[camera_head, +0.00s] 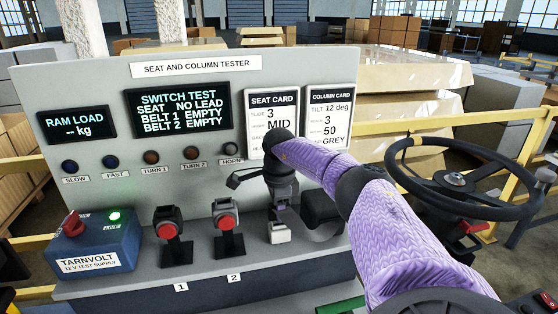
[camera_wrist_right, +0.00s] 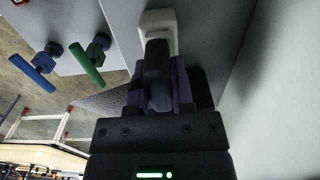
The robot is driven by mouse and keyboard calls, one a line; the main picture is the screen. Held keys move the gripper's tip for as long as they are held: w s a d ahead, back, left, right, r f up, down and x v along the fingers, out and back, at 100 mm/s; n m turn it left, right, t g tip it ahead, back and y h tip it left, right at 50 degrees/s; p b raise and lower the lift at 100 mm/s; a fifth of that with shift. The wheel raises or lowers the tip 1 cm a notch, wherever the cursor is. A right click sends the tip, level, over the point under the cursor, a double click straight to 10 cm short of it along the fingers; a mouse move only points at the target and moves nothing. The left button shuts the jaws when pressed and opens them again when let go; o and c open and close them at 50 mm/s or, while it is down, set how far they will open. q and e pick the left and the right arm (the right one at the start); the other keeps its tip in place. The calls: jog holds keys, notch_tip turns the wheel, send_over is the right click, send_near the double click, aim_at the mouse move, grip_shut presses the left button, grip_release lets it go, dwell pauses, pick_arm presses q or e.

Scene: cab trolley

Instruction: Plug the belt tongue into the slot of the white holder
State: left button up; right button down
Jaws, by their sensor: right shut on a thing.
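My right gripper (camera_head: 281,208) reaches down to the right part of the tester's shelf. In the right wrist view the gripper (camera_wrist_right: 160,98) is shut on a black piece (camera_wrist_right: 157,68), which looks like the grip of the belt tongue. The white holder (camera_head: 278,234) is just below the fingers; in the wrist view it (camera_wrist_right: 158,22) lies straight ahead, against the far end of the black piece. The metal of the tongue and the holder's slot are hidden, so I cannot tell whether the tongue is in the slot. My left gripper is not in view.
Two red-button buckles (camera_head: 169,231) stand left of the holder, labelled 1 and 2. A black block (camera_head: 322,208) and grey webbing are close on its right. A blue supply box (camera_head: 95,245) is far left; a steering wheel (camera_head: 460,180) is right. The screen (camera_head: 178,112) reads both belts EMPTY.

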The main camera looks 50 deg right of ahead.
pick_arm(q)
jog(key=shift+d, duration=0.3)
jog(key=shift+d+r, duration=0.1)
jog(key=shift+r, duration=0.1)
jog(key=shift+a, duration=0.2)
pick_arm(e)
jog(key=shift+f, duration=0.2)
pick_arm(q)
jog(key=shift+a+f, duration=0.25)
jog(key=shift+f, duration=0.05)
pick_arm(e)
jog(key=shift+f, duration=0.2)
jog(key=shift+c, duration=2.2)
grip_release()
jog(key=shift+f, duration=0.1)
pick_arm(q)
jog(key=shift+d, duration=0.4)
pick_arm(e)
jog(key=shift+o, duration=0.2)
